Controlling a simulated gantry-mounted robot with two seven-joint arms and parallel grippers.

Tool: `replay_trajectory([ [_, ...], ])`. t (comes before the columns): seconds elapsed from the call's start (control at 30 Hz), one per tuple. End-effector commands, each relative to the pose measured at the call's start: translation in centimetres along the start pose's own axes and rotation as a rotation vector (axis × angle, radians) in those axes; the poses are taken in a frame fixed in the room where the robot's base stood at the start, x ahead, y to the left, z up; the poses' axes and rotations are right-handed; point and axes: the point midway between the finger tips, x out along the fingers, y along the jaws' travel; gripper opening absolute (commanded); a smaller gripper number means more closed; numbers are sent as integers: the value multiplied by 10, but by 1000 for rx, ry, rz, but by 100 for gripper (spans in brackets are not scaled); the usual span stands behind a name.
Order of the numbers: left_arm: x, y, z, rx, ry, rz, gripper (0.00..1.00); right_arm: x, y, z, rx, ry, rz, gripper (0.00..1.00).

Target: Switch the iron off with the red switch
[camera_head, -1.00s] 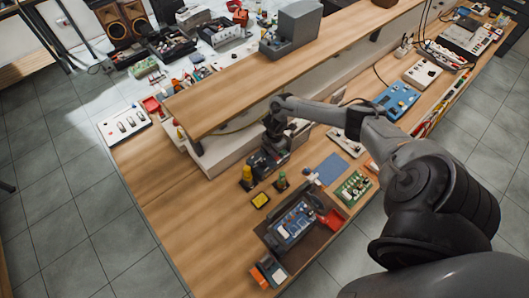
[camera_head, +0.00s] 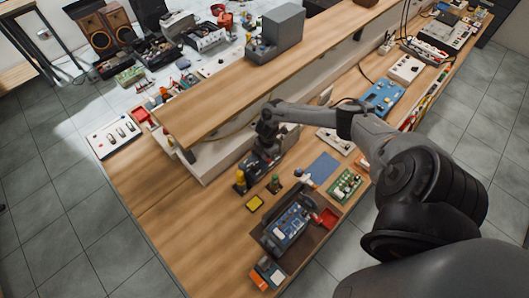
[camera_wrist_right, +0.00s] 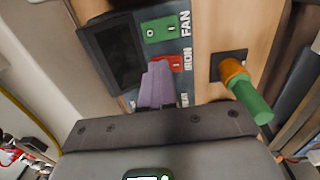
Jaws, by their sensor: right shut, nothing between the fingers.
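The dark switch panel (camera_wrist_right: 115,55) fills the upper middle of the right wrist view. It carries a green switch (camera_wrist_right: 160,29) labelled FAN and a red switch (camera_wrist_right: 176,63) labelled IRON. My right gripper (camera_wrist_right: 158,72) is shut and empty. Its fingertips are right over the left part of the red switch and hide some of it; I cannot tell whether they touch. In the head view my right gripper (camera_head: 264,150) is low over the panel (camera_head: 257,167) on the bench. The iron cannot be made out. My left gripper is not in view.
A green and orange cylinder (camera_wrist_right: 248,91) stands right of the fingers in the wrist view. In the head view a raised wooden shelf (camera_head: 290,65) runs behind the panel. An open tray (camera_head: 268,243) with a blue board lies nearer.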

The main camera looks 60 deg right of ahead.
Motion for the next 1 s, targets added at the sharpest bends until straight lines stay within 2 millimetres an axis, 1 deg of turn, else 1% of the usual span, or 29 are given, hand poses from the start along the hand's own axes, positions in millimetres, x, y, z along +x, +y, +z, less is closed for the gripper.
replay_trajectory([
  [0.03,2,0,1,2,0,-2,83,10,-11,1,-4,-7,-23,0],
  [0.23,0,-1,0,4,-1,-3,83,8,-12,1,-5,-6,-25,0],
  [0.37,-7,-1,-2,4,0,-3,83,-1,-11,2,-5,-6,-24,0],
  [0.47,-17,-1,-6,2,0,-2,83,-13,-8,2,-4,-5,-19,0],
  [0.67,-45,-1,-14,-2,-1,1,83,-49,1,3,2,-3,-2,0],
  [0.73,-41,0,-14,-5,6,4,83,-57,3,4,-1,-3,2,0],
  [0.9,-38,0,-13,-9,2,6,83,-92,5,4,-1,-4,4,0],
  [1.0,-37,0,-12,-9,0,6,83,-109,6,4,0,-2,4,0],
])
